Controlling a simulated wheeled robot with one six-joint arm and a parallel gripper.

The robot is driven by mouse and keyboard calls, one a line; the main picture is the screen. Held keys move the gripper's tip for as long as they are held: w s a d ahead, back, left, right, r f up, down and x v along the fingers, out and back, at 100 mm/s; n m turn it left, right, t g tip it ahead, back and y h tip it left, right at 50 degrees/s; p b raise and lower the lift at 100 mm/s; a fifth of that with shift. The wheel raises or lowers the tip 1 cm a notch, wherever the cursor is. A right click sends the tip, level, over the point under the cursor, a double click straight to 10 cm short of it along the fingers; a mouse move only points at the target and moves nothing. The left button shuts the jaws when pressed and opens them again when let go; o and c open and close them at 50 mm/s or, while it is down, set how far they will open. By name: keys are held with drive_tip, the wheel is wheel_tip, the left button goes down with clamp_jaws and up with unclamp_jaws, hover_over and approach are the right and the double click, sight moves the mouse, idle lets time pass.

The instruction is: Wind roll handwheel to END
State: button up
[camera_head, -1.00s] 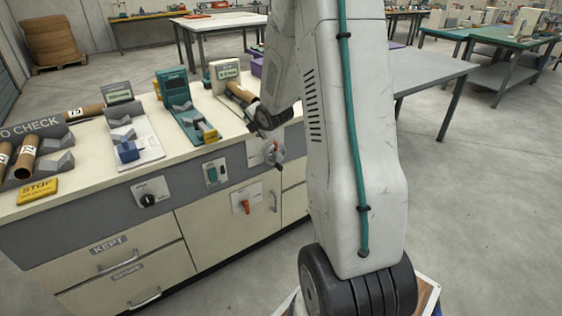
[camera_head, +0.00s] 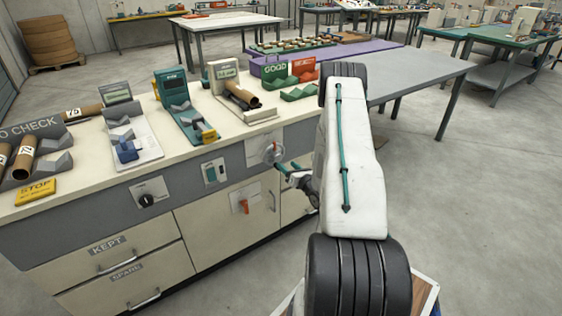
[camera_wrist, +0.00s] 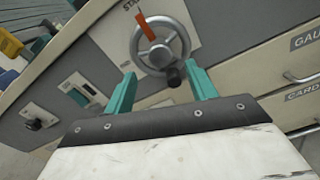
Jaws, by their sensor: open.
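The roll handwheel (camera_head: 272,152) is a small metal wheel on a pale plate on the front of the bench. In the wrist view the handwheel (camera_wrist: 160,48) shows its spokes, an orange pointer (camera_wrist: 146,26) towards the upper left and a dark knob (camera_wrist: 174,77) at the lower rim. Lettering beginning "STA" is partly visible above it. My gripper (camera_wrist: 160,88) is open, its two teal fingers apart, with the knob in line between their tips. In the head view my gripper (camera_head: 282,168) is close to the handwheel, apart from or touching it I cannot tell.
An orange-red switch (camera_head: 243,205), a teal rocker switch (camera_head: 213,173) and a black dial (camera_head: 147,200) are on the same front. Drawers (camera_head: 112,247) lie below. On the bench top stand a teal gauge (camera_head: 173,90) and a brown roll (camera_head: 241,96) in a device. Open floor lies right.

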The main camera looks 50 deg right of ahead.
sight(279, 158)
drive_tip(key=shift+x, duration=2.8)
drive_tip(key=c, duration=1)
